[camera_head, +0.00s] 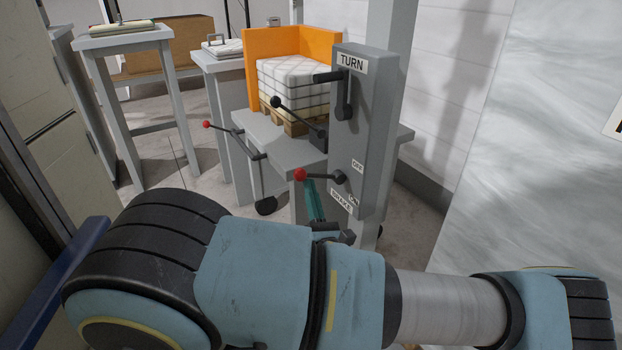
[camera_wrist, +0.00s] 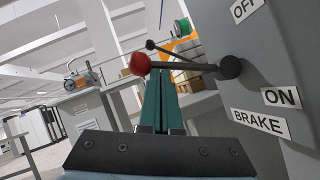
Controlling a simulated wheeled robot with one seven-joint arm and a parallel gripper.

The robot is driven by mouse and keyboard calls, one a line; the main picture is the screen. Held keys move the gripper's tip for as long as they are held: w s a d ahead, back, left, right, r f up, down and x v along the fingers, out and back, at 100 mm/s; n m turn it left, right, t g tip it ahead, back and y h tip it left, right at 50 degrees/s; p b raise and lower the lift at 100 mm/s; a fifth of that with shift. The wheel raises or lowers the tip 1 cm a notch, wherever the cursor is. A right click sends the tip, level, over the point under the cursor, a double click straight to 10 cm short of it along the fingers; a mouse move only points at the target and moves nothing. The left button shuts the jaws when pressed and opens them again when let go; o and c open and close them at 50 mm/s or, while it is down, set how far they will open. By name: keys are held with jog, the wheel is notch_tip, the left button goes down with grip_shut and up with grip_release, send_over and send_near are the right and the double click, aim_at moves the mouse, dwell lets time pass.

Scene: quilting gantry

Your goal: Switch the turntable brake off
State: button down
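The brake lever (camera_head: 322,176) is a dark rod with a red ball knob on a grey control post (camera_head: 367,130). It points left, about level, from its pivot. The OFF label lies above the pivot, with ON and BRAKE below. In the wrist view the lever's red knob (camera_wrist: 140,64) and rod cross close to the tips of my gripper (camera_wrist: 164,72). Its teal fingers are close together with nothing seen between them. In the head view my gripper (camera_head: 312,196) is just below the lever by the knob. Whether it touches the lever is unclear.
A TURN handle (camera_head: 346,92) sits higher on the post. Another red-knobbed lever (camera_head: 232,130) and a black-knobbed lever (camera_head: 298,116) stand to the left. A quilted block (camera_head: 292,84) rests against an orange panel (camera_head: 278,42) behind. A white wall panel (camera_head: 550,150) stands right.

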jog(key=shift+d+r+m+h+p, duration=0.1)
jog(key=shift+r+m+h+p, duration=0.75)
jog(key=shift+m+p, duration=0.4)
jog(key=shift+w+f+h, duration=0.1)
jog(key=shift+h, duration=0.15)
jog(key=shift+f, duration=0.1)
jog(key=w+a+f+b+v, duration=0.1)
jog(key=b+v, duration=0.1)
jog(key=v, duration=1.1)
jog(key=shift+a+f+b, duration=0.25)
jog(key=shift+f+b, duration=0.05)
jog(key=shift+f, duration=0.1)
